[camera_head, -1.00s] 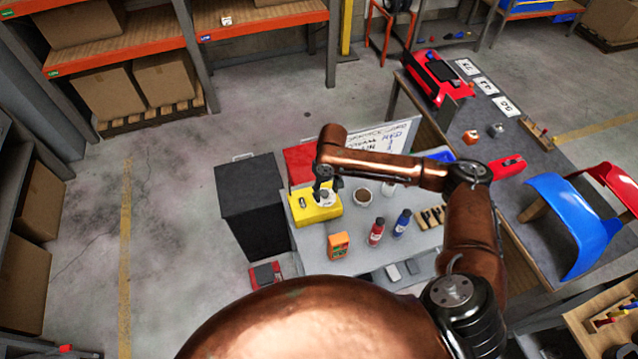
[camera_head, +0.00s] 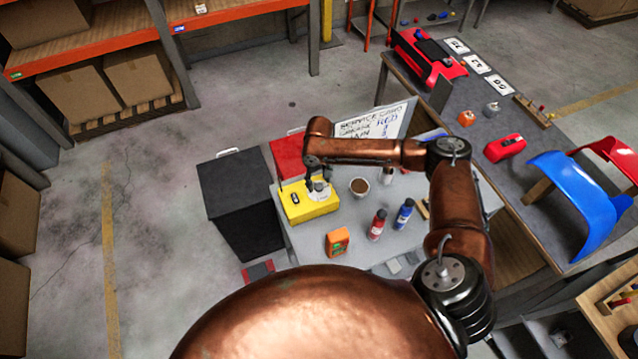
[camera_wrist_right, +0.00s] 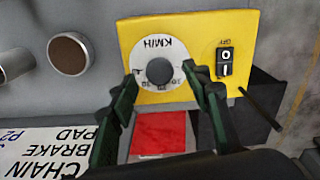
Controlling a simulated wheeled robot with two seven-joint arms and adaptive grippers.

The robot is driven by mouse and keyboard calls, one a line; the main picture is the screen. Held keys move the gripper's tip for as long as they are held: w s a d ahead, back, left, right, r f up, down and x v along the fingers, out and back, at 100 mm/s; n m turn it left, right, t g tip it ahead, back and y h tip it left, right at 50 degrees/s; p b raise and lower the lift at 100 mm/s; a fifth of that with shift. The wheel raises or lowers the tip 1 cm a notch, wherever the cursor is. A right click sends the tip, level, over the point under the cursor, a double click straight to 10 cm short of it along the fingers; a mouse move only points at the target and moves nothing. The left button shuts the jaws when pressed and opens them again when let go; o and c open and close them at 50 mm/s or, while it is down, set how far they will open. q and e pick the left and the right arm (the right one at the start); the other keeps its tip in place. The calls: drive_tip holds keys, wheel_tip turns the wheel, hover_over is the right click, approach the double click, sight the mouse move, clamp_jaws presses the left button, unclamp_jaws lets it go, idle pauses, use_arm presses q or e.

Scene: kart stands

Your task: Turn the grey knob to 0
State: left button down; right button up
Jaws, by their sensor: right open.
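A yellow box (camera_head: 305,206) sits on the grey table and carries a white dial (camera_wrist_right: 160,45) marked KM/H with a round grey knob (camera_wrist_right: 159,71) at its centre. A black switch (camera_wrist_right: 226,62) is beside the dial. My right gripper (camera_wrist_right: 160,74) is open, with one green finger on each side of the knob. I cannot tell whether the fingers touch it. In the head view the right gripper (camera_head: 317,186) is over the box and hides most of the dial. The numbers near the fingers are partly covered, and the knob's setting is unclear. My left gripper is not in view.
A cup of brown contents (camera_head: 359,187), a red bottle (camera_head: 377,225), a blue bottle (camera_head: 403,215) and an orange container (camera_head: 337,241) stand on the table. A black cabinet (camera_head: 240,200), a red box (camera_head: 288,155) and a whiteboard (camera_head: 375,122) are close by.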

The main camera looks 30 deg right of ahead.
drive_tip(key=shift+w+f, duration=0.1)
drive_tip(key=shift+f, duration=0.95)
drive_tip(key=c, duration=1.2)
